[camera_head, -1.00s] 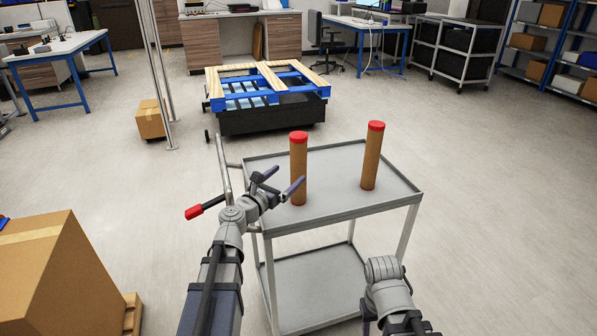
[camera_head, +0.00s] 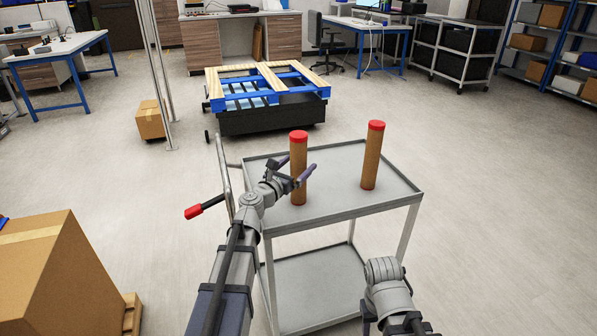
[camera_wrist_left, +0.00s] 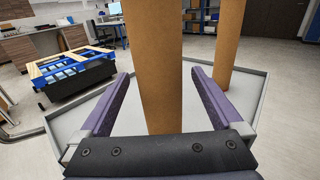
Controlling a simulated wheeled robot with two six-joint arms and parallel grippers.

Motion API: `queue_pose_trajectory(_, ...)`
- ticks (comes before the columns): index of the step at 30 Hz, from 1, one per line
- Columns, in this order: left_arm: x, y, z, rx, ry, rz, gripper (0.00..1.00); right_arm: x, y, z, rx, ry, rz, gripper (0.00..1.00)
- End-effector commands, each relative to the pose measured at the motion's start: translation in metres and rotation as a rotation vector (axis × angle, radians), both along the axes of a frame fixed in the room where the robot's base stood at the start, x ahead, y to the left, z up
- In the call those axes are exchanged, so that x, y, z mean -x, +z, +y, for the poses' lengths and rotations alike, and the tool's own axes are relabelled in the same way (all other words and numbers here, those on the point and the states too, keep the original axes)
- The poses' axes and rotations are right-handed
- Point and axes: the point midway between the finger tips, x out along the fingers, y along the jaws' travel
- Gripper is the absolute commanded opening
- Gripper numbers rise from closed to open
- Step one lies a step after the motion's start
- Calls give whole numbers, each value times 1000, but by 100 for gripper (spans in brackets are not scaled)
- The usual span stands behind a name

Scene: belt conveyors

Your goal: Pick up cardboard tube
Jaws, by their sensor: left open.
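Two upright brown cardboard tubes with red caps stand on a grey cart. The left tube (camera_head: 299,164) is at the cart's near left part, and the right tube (camera_head: 372,157) stands further right. My left gripper (camera_head: 297,170) is open, with its fingers at either side of the left tube at about mid-height. In the left wrist view the left tube (camera_wrist_left: 153,65) stands between the two purple fingers (camera_wrist_left: 158,92), with a gap at each side. The right tube (camera_wrist_left: 228,45) shows beyond the right finger. My right arm is low at the right, its fingers not clearly seen.
The grey cart (camera_head: 340,205) has a raised rim and a lower shelf. A blue pallet (camera_head: 268,88) on a black base stands behind it. A large cardboard box (camera_head: 50,270) is at the near left. Open floor lies right of the cart.

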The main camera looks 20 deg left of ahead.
Motion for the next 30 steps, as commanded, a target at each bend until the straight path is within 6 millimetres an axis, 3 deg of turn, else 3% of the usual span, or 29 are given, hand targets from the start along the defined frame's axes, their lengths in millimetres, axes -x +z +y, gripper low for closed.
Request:
queue_pose_trajectory(2,-9,0,-1,0,1,0,100,0,0,0,0,0,0,50)
queue_pose_trajectory(8,-8,0,-2,0,1,0,100,0,0,0,0,0,0,50)
queue_pose_trajectory(30,-8,0,-2,0,1,0,18,0,0,0,0,0,0,50)
